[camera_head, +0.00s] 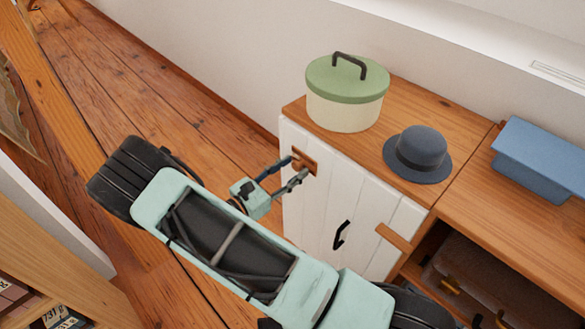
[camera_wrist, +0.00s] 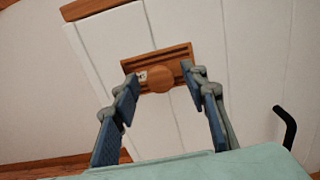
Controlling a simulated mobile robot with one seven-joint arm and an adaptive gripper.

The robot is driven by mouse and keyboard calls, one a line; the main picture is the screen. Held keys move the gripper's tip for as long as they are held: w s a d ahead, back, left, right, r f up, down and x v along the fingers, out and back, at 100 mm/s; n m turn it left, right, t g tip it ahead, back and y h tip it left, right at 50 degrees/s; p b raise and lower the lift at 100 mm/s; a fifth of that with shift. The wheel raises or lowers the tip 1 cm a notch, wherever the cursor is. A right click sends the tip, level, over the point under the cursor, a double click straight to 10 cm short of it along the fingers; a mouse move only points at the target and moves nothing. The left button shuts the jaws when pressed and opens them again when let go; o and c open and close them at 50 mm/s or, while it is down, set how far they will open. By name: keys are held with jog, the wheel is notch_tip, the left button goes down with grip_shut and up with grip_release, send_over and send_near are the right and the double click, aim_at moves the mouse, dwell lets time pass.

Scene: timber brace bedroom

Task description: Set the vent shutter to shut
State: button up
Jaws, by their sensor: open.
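The vent shutter is a small wooden plate (camera_head: 311,168) on the white cabinet door, near its upper left corner. In the wrist view the plate (camera_wrist: 178,54) has dark horizontal grooves and a round wooden knob (camera_wrist: 157,79) at its lower middle. A small pale marked patch (camera_wrist: 142,75) shows just left of the knob. My gripper (camera_head: 297,169) is open in front of the plate. In the wrist view its fingertips (camera_wrist: 160,80) are on either side of the knob, with gaps visible. I cannot tell whether the fingertips reach level with the knob in depth.
The white door (camera_head: 305,205) has a black handle (camera_head: 341,235) and a wooden latch piece (camera_head: 393,237) at its right. On the cabinet top are a green-lidded pot (camera_head: 346,105) and a grey-blue hat (camera_head: 418,153). A blue box (camera_head: 540,160) lies further right. Wooden floor is clear at the left.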

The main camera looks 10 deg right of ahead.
jog(key=v, duration=1.1)
jog(key=shift+a, duration=0.2)
jog(key=shift+s, duration=0.1)
